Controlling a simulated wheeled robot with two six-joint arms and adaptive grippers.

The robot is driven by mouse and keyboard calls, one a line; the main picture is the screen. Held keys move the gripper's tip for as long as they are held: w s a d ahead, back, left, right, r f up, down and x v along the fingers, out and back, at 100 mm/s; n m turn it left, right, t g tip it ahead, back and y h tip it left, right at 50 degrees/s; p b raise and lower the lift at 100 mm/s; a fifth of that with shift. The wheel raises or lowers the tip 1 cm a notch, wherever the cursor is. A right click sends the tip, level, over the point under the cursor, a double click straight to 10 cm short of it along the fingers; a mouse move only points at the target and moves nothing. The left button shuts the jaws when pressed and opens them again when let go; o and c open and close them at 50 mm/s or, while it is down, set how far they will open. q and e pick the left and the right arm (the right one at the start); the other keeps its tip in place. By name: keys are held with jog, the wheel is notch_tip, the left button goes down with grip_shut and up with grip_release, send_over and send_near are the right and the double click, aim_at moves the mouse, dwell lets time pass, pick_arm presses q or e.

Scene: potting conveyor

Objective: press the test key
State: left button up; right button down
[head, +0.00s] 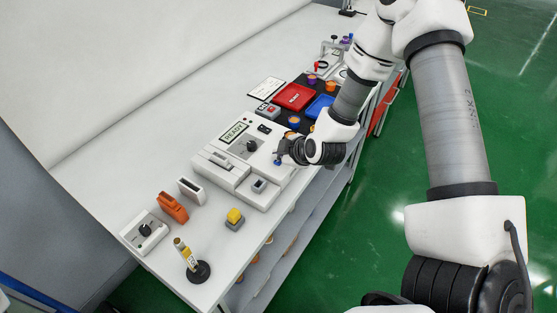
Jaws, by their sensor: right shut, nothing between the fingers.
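A white tester unit (214,172) lies on the white bench, with a lit display reading READY (234,132) and a black knob (251,146). A small dark key (259,185) sits in a raised square on its front part. A small blue piece (277,162) shows at the unit's right edge, just under my right gripper (281,155). Which of these is the test key I cannot tell. My right gripper is shut and empty; its fingertips are over the unit's right edge, and contact with the blue piece cannot be made out. My left gripper is out of view.
Red (294,97) and blue trays (320,107) lie beyond. The bench's left side is clear.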

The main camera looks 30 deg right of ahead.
jog(key=shift+f, duration=0.35)
dwell(0.4)
dwell(0.3)
jog(key=shift+r+p, duration=0.7)
jog(key=shift+r, duration=0.1)
notch_tip(320, 180, up, 5)
jog(key=p, duration=0.5)
jog(key=shift+r, duration=0.1)
dwell(0.5)
